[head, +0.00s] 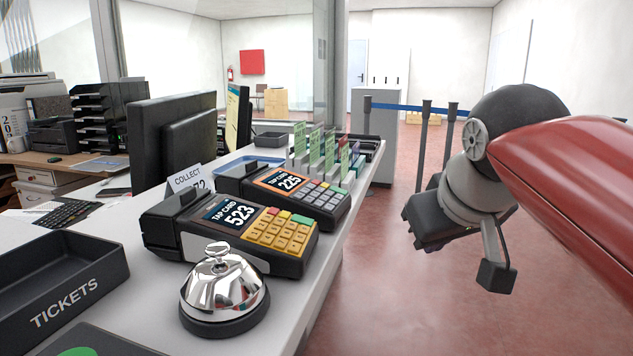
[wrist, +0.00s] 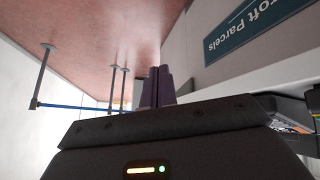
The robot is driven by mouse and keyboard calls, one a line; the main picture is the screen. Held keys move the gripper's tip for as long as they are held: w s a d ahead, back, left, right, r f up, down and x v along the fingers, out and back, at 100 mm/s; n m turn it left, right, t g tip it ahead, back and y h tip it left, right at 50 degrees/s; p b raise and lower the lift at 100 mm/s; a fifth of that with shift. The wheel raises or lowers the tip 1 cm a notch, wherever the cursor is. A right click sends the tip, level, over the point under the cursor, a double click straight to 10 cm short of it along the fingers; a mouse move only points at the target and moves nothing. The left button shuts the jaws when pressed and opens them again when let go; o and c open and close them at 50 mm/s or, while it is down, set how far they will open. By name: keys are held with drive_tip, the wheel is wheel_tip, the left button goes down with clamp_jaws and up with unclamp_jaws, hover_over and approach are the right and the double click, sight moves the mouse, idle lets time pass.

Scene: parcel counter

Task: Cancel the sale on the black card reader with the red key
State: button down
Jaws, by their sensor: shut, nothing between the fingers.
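Two dark card readers stand on the counter. The nearer card reader (head: 232,226) shows "TAP CARD 523" and has yellow keys, with a red key (head: 271,211) and a green key in its top row. The farther card reader (head: 285,188) shows "TAP CARD 225" in an orange frame, with mostly grey keys. My gripper (wrist: 156,86) is shut and empty, its purple fingers together in the wrist view. In the head view it hangs off the counter's right side, apart from both readers, its fingertips mostly hidden.
A chrome bell (head: 225,287) stands right in front of the nearer reader. A "TICKETS" tray (head: 65,300) lies at left, and a "COLLECT" card (head: 190,180) stands behind the nearer reader. Monitors (head: 175,140) stand behind. The floor right of the counter is open, with belt posts (head: 424,140) farther back.

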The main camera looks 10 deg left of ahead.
drive_tip(key=w+a+r+n, duration=0.2)
drive_tip(key=w+a+r, duration=0.3)
drive_tip(key=r, duration=0.4)
wheel_tip(320, 180, up, 8)
drive_tip(key=n+t+y, duration=0.1)
drive_tip(key=n+t, duration=0.1)
hover_over(321, 189)
drive_tip(key=d, duration=0.2)
drive_tip(key=shift+w+a+r, duration=0.1)
drive_tip(key=shift+w+r, duration=0.05)
drive_tip(key=shift+w, duration=0.05)
drive_tip(key=f+b, duration=0.1)
drive_tip(key=f, duration=0.2)
drive_tip(key=a+f+b, duration=0.1)
drive_tip(key=f, duration=0.1)
drive_tip(key=f+b, duration=0.2)
drive_tip(key=f, duration=0.1)
drive_tip(key=shift+w+a+f, duration=0.2)
drive_tip(key=shift+a+f, duration=0.15)
drive_tip(key=shift+a, duration=0.05)
idle(0.4)
drive_tip(key=shift+f, duration=0.35)
